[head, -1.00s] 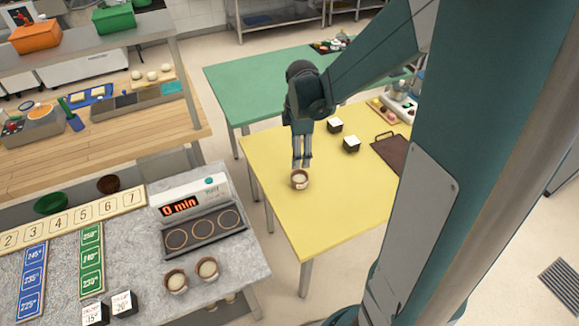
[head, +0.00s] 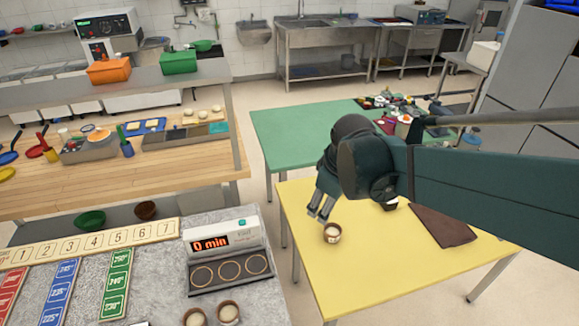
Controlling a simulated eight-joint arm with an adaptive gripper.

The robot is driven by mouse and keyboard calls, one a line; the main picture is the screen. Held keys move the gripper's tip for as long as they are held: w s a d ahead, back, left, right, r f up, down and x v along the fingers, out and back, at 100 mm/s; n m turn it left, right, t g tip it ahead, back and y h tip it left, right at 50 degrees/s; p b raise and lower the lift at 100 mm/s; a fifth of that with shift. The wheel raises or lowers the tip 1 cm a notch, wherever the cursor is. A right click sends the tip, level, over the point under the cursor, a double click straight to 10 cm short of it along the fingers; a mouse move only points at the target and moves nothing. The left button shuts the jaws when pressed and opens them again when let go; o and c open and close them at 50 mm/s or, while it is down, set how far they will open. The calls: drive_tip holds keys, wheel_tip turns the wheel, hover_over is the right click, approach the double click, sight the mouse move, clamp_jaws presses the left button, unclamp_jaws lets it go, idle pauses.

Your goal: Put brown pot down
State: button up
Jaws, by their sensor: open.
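A small brown pot (head: 332,232) with a pale filling stands upright on the yellow table (head: 365,280), near its left side. My gripper (head: 319,213) is open and empty, just above and to the left of the pot in the picture. A small gap seems to show between the fingertips and the pot. Two similar brown pots (head: 228,312) stand on the grey counter at the bottom, partly cut off by the frame edge.
A dark brown board (head: 443,226) lies on the yellow table's right part. A green table (head: 290,135) stands behind. The yellow table's front is clear.

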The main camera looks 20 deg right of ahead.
drive_tip(key=s+a+r+m+t, duration=0.1)
drive_tip(key=s+a+r+m, duration=0.1)
drive_tip(key=s+m, duration=0.2)
drive_tip(key=s+a+r+m+t, duration=0.2)
drive_tip(key=s+a+m, duration=0.1)
drive_tip(key=s, duration=0.3)
drive_tip(key=shift+s+a+r+m, duration=0.3)
drive_tip(key=shift+r+m, duration=0.1)
drive_tip(key=shift+o, duration=0.5)
drive_tip(key=shift+a, duration=0.1)
drive_tip(key=m+g+b, duration=0.4)
drive_tip(key=m+g, duration=0.3)
drive_tip(key=m, duration=1.2)
hover_over(228, 311)
drive_tip(key=shift+y, duration=0.3)
drive_tip(key=f, duration=2.3)
drive_tip(key=shift+w+d+f, duration=0.25)
drive_tip(key=shift+w+d, duration=0.05)
drive_tip(key=shift+d, duration=0.05)
drive_tip(key=shift+s+a+f+m, duration=0.25)
drive_tip(key=shift+a+f+m, duration=0.1)
drive_tip(key=shift+f+m, duration=0.1)
drive_tip(key=shift+f, duration=0.1)
